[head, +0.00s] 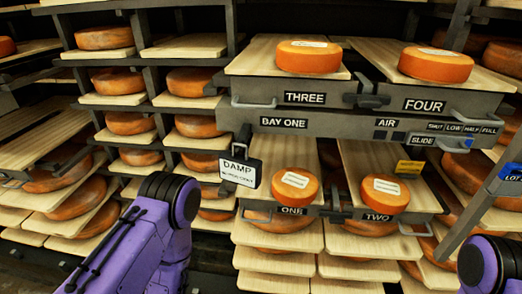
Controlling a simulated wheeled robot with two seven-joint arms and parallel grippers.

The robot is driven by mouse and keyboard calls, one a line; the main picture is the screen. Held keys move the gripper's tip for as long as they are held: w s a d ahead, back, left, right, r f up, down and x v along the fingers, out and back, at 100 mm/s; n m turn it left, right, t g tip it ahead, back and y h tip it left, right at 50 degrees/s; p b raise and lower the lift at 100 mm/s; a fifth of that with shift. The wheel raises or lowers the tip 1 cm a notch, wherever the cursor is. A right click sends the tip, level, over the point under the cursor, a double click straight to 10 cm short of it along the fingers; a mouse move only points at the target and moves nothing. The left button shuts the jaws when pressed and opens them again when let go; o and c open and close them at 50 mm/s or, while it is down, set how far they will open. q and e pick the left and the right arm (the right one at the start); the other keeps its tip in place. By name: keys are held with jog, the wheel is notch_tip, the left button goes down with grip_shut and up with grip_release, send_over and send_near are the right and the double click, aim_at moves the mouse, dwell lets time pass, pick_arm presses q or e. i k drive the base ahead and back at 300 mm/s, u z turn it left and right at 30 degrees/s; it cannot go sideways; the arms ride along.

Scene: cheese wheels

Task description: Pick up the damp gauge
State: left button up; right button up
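The damp gauge (240,172) is a small dark box with a white face reading "DAMP" and a smaller line of text that I cannot read clearly. A dark loop or handle rises from its top. It appears to hang, slightly tilted, at the left front of the Bay One rack, left of the board labelled ONE. I cannot tell what holds it up. Purple and black parts of my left arm show at the lower left, below and left of the gauge. A part of my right arm shows at the lower right corner. Neither gripper shows.
Cheese wheels sit on boards ONE (297,186), TWO (384,194), THREE (308,57) and FOUR (435,65). The grey Bay One beam (340,123) crosses above the lower boards. A yellow tag (409,167) is at right. Racks of cheeses stand at left.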

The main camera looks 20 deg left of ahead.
aim_at(245, 171)
jog(key=z, duration=0.95)
jog(key=i, duration=0.3)
jog(key=u, duration=1.85)
